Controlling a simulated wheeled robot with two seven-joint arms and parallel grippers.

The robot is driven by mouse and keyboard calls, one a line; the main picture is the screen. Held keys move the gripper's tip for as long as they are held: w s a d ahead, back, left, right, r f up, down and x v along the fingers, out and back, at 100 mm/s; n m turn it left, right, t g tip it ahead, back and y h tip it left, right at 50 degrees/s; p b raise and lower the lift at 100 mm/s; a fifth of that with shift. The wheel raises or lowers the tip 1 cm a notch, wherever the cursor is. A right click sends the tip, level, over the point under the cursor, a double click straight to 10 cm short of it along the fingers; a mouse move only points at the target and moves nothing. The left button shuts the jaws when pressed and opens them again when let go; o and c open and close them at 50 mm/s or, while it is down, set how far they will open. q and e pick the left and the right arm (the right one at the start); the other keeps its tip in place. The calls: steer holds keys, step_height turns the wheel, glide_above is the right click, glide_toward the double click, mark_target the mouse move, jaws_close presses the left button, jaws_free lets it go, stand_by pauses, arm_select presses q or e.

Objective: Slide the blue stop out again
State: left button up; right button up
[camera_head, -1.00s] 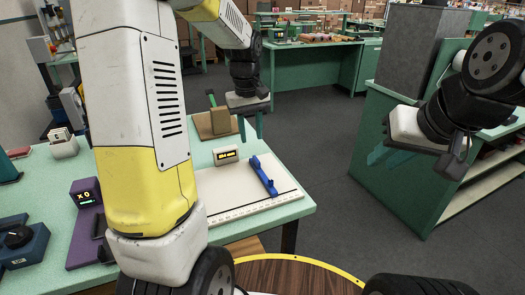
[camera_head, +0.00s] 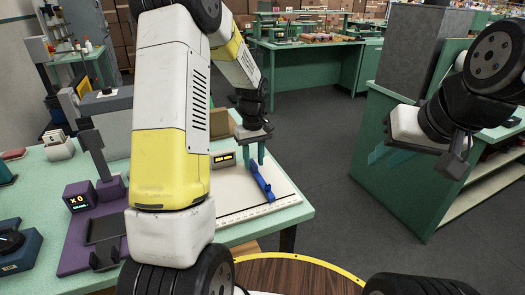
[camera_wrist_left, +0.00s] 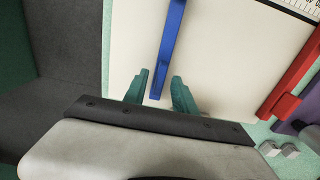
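The blue stop (camera_head: 263,181) is a long blue bar lying on the cream board (camera_head: 250,213) with a ruled front edge. My left gripper (camera_head: 255,162) is over the far end of the stop, fingers pointing down. In the left wrist view the fingers (camera_wrist_left: 160,92) are open, with the end of the blue stop (camera_wrist_left: 165,55) between them and a gap on each side. Whether the fingertips reach the board is unclear. My right gripper (camera_head: 385,155) hangs at the right, away from the board; its teal fingers blend into the green cabinet behind.
A purple device (camera_head: 80,240) with a display is to the left. A red bar (camera_wrist_left: 291,80) shows on the board's right in the left wrist view. The green cabinet (camera_head: 400,190) stands across a floor gap.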

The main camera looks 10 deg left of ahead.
arm_select(q)
jaws_close()
stand_by(1.4)
